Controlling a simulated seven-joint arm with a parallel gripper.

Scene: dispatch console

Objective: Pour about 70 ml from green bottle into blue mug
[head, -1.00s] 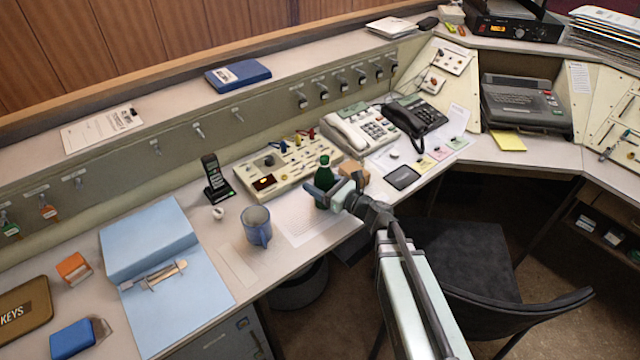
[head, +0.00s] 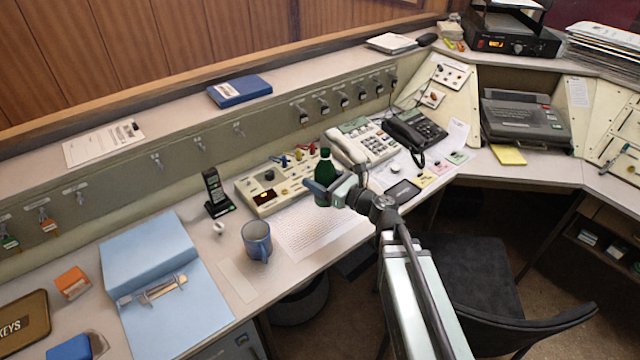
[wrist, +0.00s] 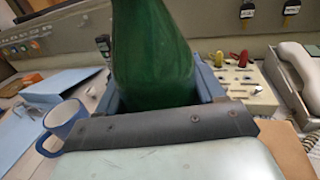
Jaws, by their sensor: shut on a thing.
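The green bottle (head: 324,168) is upright in my gripper (head: 322,190), which is shut around its body. In the wrist view the bottle (wrist: 152,50) stands between the two fingers of my gripper (wrist: 155,90); its top is cut off by the frame. The bottle appears lifted above the desk. The blue mug (head: 257,240) stands upright on the desk, left of and nearer than the bottle, its handle toward the front. It also shows at the left of the wrist view (wrist: 66,118). Its contents cannot be made out.
A cordless phone (head: 215,190) stands behind the mug, with a small white knob-like item (head: 218,228) beside it. A switch panel (head: 262,198) and telephones (head: 365,145) lie behind the bottle. A blue binder (head: 150,240) is left. Paper (head: 290,235) covers clear desk between mug and bottle.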

